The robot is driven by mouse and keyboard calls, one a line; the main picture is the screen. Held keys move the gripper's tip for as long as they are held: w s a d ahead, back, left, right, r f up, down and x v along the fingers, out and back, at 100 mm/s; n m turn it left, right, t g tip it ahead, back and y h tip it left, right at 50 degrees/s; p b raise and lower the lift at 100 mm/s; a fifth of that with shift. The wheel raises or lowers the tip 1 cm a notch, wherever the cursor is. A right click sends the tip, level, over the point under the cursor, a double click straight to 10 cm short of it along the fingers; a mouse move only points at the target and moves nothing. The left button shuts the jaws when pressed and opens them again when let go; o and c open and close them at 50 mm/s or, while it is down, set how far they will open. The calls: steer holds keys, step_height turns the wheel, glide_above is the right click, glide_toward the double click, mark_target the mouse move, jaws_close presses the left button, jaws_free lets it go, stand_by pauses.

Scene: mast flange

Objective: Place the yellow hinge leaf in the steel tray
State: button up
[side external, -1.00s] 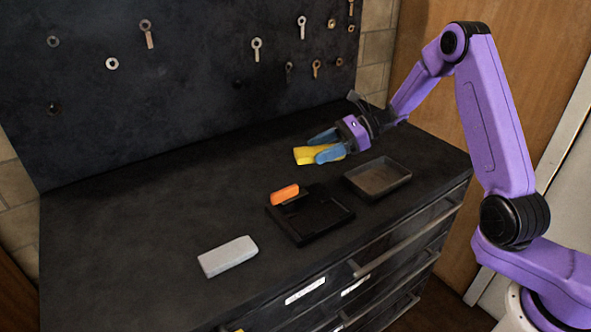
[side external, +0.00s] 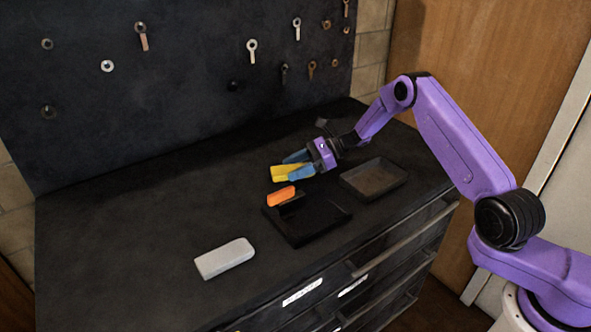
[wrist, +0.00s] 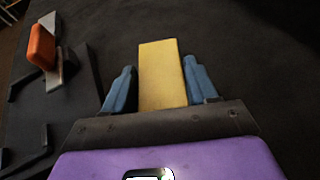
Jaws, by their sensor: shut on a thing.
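The yellow hinge leaf (side external: 284,173) is held between the blue fingers of my gripper (side external: 296,166), with its free end pointing left. In the wrist view the leaf (wrist: 161,75) lies straight out between the two fingertips (wrist: 161,88). The leaf appears close above the bench top, but I cannot tell whether it touches it. The steel tray (side external: 373,178) is a shallow grey rectangular tray, empty, on the bench to the right of my gripper.
A black fixture (side external: 312,222) sits left of the tray, with an orange block (side external: 281,197) at its back left corner. A light grey block (side external: 224,258) lies at the front left. The bench's left side is clear. A dark pegboard (side external: 180,80) with hanging hardware stands behind.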

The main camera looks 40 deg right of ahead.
steer(key=shift+f, duration=0.3)
steer(key=shift+f, duration=0.2)
steer(key=o, duration=1.4)
steer(key=shift+d+r, duration=0.2)
steer(key=v, duration=1.1)
steer(key=shift+s+d+r, duration=0.1)
steer(key=shift+s+d, duration=0.1)
steer(key=shift+s, duration=0.05)
